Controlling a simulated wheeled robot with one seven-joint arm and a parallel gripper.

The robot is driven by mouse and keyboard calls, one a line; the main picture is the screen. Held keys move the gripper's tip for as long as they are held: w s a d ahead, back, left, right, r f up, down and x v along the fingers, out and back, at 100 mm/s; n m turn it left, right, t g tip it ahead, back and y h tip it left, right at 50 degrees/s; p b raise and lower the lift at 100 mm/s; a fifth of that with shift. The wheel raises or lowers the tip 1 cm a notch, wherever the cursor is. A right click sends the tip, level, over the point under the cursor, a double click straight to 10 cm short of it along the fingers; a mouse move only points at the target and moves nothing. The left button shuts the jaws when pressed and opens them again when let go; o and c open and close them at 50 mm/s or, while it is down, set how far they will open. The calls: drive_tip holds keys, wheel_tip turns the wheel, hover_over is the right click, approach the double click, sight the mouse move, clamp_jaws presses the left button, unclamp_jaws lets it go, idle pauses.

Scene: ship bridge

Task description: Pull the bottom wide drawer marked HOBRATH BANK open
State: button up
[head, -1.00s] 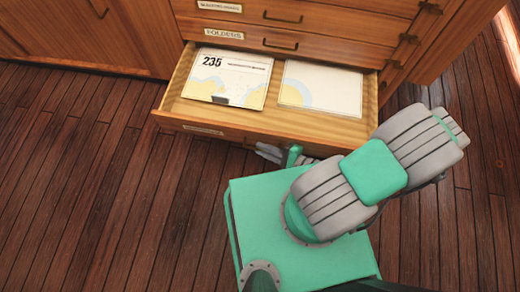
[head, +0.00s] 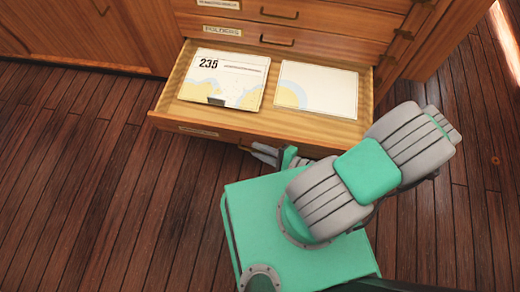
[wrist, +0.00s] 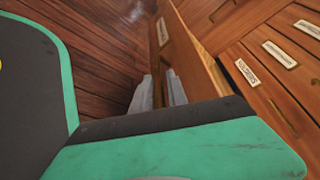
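The wide wooden drawer (head: 300,131) below the FOLDERS drawer stands pulled out from the cabinet. Its front label (head: 198,131) is too small to read. Two charts lie in it, the left chart (head: 222,80) marked 235 and the plainer right chart (head: 318,90). My gripper (head: 264,153) is low at the middle of the drawer front, by the handle (head: 244,148), whose left end shows. In the wrist view my two grey fingers (wrist: 160,92) are a small gap apart beside the drawer front (wrist: 196,62). Whether they hold the handle is hidden.
The FOLDERS drawer (head: 290,42) and the drawers above it look shut. Cabinet doors (head: 75,35) stand at the left, and a side panel with dark fittings (head: 405,35) at the right. The plank floor (head: 80,190) is clear in front.

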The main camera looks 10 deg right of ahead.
drive_tip(key=p+v, duration=0.2)
drive_tip(key=v, duration=0.6)
drive_tip(key=shift+f, duration=0.1)
drive_tip(key=w+d+r+n+g+h+p, duration=0.1)
drive_tip(key=d+r+n+g+p, duration=0.3)
drive_tip(key=r, duration=0.3)
drive_tip(key=d+r+n+g+h+p, duration=0.1)
drive_tip(key=d+r+g+h+p, duration=0.15)
drive_tip(key=r+p, duration=0.4)
drive_tip(key=w+d+r+n+g+p, duration=0.1)
drive_tip(key=d+r+n+g+p, duration=0.25)
drive_tip(key=r, duration=0.35)
drive_tip(key=w+a+r+n+t+h+p, duration=0.1)
drive_tip(key=r+p, duration=0.4)
drive_tip(key=r, duration=0.8)
drive_tip(key=w+a+r+n+h+p, duration=0.2)
drive_tip(key=a+r+n+h+p, duration=0.1)
drive_tip(key=r, duration=1)
drive_tip(key=w+a+r+n+t+h+p, duration=0.1)
drive_tip(key=a+r+p, duration=0.5)
drive_tip(key=r, duration=0.7)
drive_tip(key=shift+w+a+r+n+t+h+p, duration=0.25)
drive_tip(key=shift+w+r+n+h+p, duration=0.3)
drive_tip(key=shift+n+h, duration=0.55)
